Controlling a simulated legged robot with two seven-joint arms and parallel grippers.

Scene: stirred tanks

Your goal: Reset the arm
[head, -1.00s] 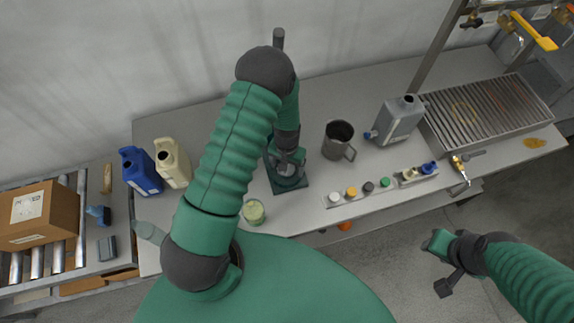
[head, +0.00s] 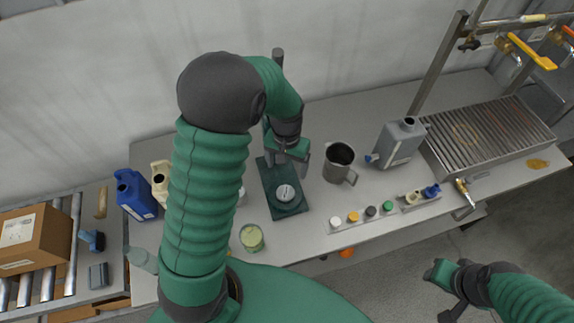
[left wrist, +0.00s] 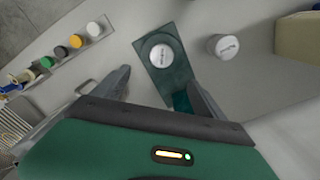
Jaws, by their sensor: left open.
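My left gripper (head: 287,164) is open and empty above the far end of a dark green stand (head: 270,178). A round, pale metallic disc (head: 286,193) sits on the stand's near end. In the left wrist view, my left gripper's fingers (left wrist: 162,97) are spread apart, with the stand (left wrist: 180,75) and its disc (left wrist: 161,58) beyond them. My left arm crosses the middle left of the head view and hides part of the bench. My right gripper (head: 443,290) hangs over the floor at the lower right, clear of the bench; its jaw opening is unclear.
A grey metal jug (head: 339,165), a grey can (head: 397,143) and a row of coloured caps (head: 371,211) stand right of the stand. A white-capped container (left wrist: 223,46) stands beside the stand.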

